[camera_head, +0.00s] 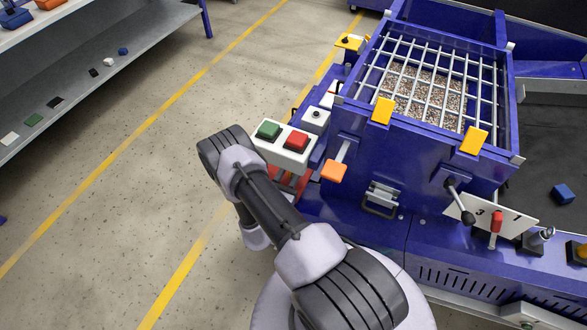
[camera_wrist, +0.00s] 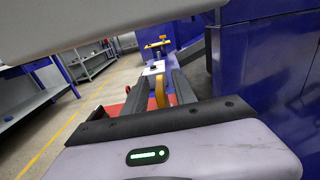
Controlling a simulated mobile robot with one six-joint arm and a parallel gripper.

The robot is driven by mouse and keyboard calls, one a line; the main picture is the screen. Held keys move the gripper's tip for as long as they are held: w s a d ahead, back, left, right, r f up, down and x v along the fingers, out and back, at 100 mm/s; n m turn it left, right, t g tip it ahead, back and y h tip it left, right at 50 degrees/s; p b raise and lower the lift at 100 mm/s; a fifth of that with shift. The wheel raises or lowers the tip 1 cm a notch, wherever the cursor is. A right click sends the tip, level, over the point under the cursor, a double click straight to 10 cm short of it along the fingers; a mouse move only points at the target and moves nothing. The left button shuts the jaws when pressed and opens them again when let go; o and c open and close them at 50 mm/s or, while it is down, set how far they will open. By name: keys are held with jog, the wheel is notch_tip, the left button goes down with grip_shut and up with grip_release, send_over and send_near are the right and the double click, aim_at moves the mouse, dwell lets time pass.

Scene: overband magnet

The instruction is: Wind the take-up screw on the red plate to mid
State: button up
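My gripper (camera_wrist: 162,88) shows from behind in the wrist view, its two dark fingers spread apart. A yellow-orange upright piece (camera_wrist: 161,92) shows between the fingers; I cannot tell whether it lies between the tips or beyond them, or whether it is the take-up screw's handle. Red surface, likely the red plate (camera_wrist: 113,110), shows left of the fingers. In the head view a red part (camera_head: 289,181) shows under the push-button box, partly covered by my arm. My gripper is hidden there behind my arm. The screw's position marks are not readable.
The white box (camera_head: 286,146) has green and red buttons. An orange-tipped lever (camera_head: 334,172) stands to its right. The blue machine (camera_head: 372,150) with its grid fills the right. A red-handled lever (camera_head: 496,222) stands by a numbered plate. Floor left of my arm is clear up to the shelf (camera_head: 150,32).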

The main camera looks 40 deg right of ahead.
jog(key=shift+x, duration=0.85)
grip_shut()
jog(key=shift+m+g+h, duration=0.3)
jog(key=shift+m+g, duration=0.1)
jog(key=shift+g, duration=0.2)
jog(key=m+g, duration=0.2)
jog(key=g, duration=0.1)
jog(key=m+g+h, duration=0.1)
jog(key=m+g, duration=0.1)
jog(key=g, duration=0.2)
jog(key=shift+m, duration=0.4)
jog(key=m+g+y, duration=0.1)
jog(key=m+g, duration=0.1)
jog(key=g, duration=0.1)
jog(key=m+g+y, duration=0.1)
jog(key=m+g, duration=0.1)
jog(key=g, duration=0.2)
jog(key=shift+s+m, duration=0.2)
jog(key=shift+m, duration=0.1)
jog(key=shift+a+g, duration=0.1)
jog(key=shift+g, duration=0.4)
